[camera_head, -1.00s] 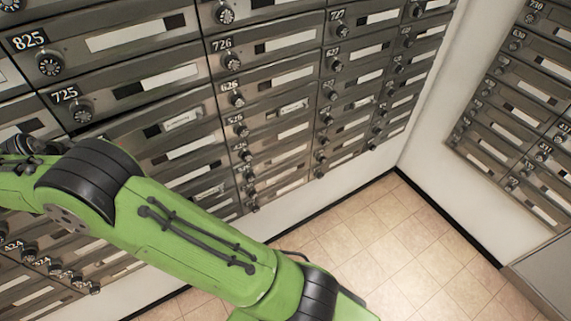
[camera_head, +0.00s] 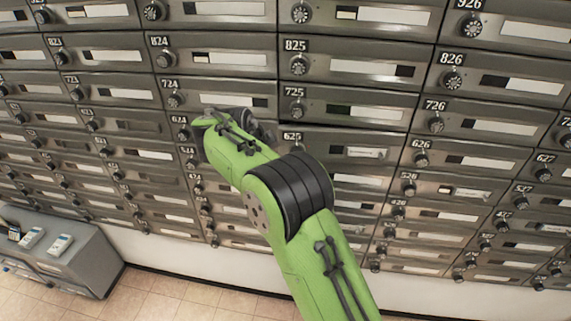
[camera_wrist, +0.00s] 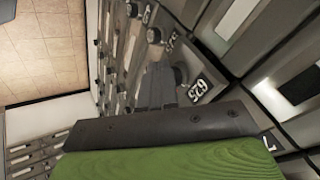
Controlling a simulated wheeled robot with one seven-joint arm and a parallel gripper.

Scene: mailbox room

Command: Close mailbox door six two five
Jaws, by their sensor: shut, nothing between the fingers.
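Mailbox door 625 (camera_head: 375,172) is in the middle of the wall in the head view, below door 725 (camera_head: 365,108). A dark gap runs along its top edge, so it looks slightly ajar; I cannot tell how far. My green arm covers its left part. In the wrist view its number plate (camera_wrist: 199,91) shows close up, tilted, beside a round knob (camera_wrist: 181,76). My gripper (camera_wrist: 158,72) is shut and empty, just left of that plate in the wrist view. I cannot tell whether it touches the door. In the head view my arm hides the fingers.
Rows of mailbox doors with protruding knobs surround it, such as door 626 (camera_head: 465,157) and door 724 (camera_head: 225,103). A grey cabinet (camera_head: 62,250) stands at the lower left. The tiled floor (camera_head: 170,300) below is clear.

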